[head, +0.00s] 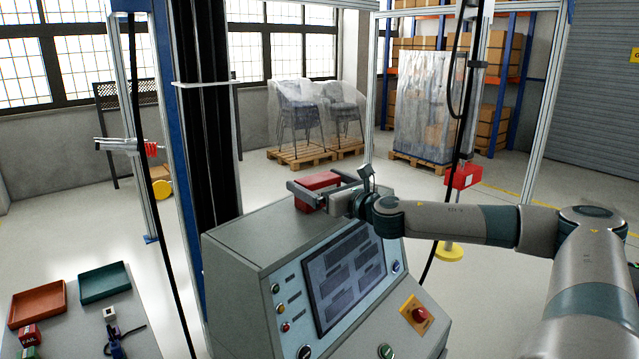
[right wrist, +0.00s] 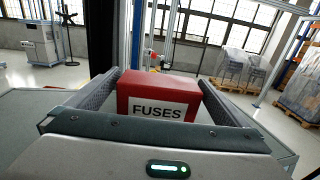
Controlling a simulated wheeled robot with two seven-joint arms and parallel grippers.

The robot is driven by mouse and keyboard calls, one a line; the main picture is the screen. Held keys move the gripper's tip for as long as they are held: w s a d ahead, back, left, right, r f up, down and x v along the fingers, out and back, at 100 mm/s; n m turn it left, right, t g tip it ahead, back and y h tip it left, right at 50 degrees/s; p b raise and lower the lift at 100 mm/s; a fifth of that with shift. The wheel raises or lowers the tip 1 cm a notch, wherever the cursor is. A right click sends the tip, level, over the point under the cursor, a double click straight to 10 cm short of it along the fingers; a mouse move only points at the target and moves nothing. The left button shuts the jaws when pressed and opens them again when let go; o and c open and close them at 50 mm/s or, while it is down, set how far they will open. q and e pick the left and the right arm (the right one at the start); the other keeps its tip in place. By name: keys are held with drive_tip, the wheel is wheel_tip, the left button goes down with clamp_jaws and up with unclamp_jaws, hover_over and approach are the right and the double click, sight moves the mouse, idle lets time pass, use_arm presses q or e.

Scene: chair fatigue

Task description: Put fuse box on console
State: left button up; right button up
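The fuse box (head: 318,184) is a red box with a white FUSES label. It sits upright at the top of the grey console (head: 245,237), near its back edge. My right gripper (head: 313,179) reaches in from the right, with one finger on each side of the box. The right wrist view shows the box (right wrist: 158,97) between the two fingertips (right wrist: 159,78). The fingers are spread, with a narrow gap visible beside the box, so the gripper looks open around it. The box's underside is hidden. My left gripper is not in view.
The console's sloped front carries a screen (head: 343,281), buttons and a red emergency stop (head: 419,314). A dark column (head: 205,130) stands behind it. A table at lower left holds a red tray (head: 37,303) and a green tray (head: 104,282). A red box (head: 463,177) hangs behind my right arm.

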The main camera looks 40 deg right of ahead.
sight(324, 185)
drive_tip(key=shift+r, duration=0.2)
drive_tip(key=shift+s+f+b, duration=0.2)
drive_tip(key=shift+s+b, duration=0.55)
drive_tip(key=shift+s+a+b, duration=0.25)
drive_tip(key=shift+s+b, duration=0.95)
drive_tip(key=shift+s, duration=0.05)
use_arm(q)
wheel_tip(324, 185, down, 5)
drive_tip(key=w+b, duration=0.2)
use_arm(e)
drive_tip(key=s, duration=0.2)
drive_tip(key=shift+s+a+r, duration=0.15)
drive_tip(key=shift+s, duration=0.15)
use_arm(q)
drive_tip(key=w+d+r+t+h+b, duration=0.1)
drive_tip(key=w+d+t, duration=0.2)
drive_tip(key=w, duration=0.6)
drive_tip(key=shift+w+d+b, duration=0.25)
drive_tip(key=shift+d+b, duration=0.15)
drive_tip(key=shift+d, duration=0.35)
use_arm(e)
drive_tip(key=shift+s+a, duration=0.15)
drive_tip(key=shift+s, duration=1.2)
drive_tip(key=shift+s+a, duration=0.1)
drive_tip(key=shift+s, duration=1.2)
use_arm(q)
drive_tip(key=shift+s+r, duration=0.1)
use_arm(e)
drive_tip(key=shift+r, duration=0.15)
